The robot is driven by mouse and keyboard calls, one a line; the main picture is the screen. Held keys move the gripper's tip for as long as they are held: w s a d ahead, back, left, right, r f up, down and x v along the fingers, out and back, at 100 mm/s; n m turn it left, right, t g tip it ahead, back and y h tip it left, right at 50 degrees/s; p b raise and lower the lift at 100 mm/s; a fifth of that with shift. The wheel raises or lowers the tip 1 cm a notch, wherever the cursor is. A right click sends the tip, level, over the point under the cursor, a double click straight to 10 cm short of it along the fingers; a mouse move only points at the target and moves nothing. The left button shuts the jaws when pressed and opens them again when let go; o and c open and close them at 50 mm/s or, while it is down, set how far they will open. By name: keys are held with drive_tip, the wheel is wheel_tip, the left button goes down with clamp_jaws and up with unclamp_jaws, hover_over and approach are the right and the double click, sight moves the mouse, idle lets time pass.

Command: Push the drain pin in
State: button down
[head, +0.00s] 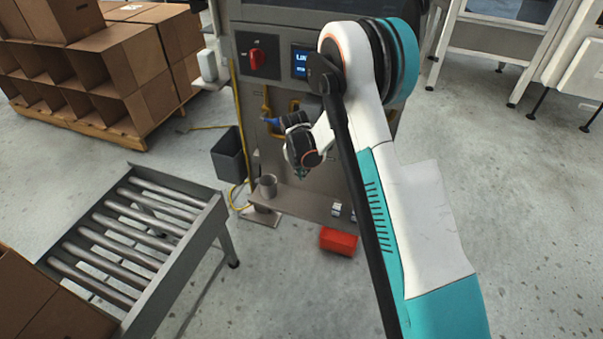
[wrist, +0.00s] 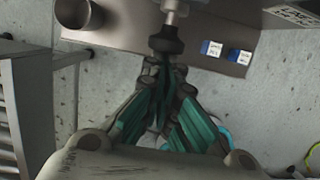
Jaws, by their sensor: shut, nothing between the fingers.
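The drain pin appears in the wrist view as a dark round knob (wrist: 166,41) on a pale metal shaft, at the top centre. My gripper (wrist: 168,66) is shut with nothing between its fingers. Its fingertips are just below the knob in the picture; I cannot tell whether they touch it. In the head view my gripper (head: 300,173) is low in front of the grey machine (head: 290,100), partly hidden by my wrist. I cannot make out the pin in the head view.
A metal cup (head: 267,186) stands on the machine's low ledge, left of my gripper. Two small blue-and-white items (wrist: 225,52) lie on the ledge to the right. A roller conveyor (head: 140,240) stands at left.

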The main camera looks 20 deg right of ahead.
drive_tip(key=shift+r, duration=0.1)
drive_tip(key=v, duration=1.2)
drive_tip(key=s+r+m+t, duration=0.2)
drive_tip(key=s+r+m, duration=1.1)
drive_tip(key=s+r, duration=0.3)
drive_tip(key=s+r+m+t+y, duration=0.1)
drive_tip(key=s+r+m+t, duration=0.2)
drive_tip(key=s+m, duration=1.2)
drive_tip(key=shift+s+r+m+y, duration=0.15)
drive_tip(key=shift+s+m+y, duration=0.2)
drive_tip(key=shift+s, duration=1.2)
drive_tip(key=shift+d, duration=0.1)
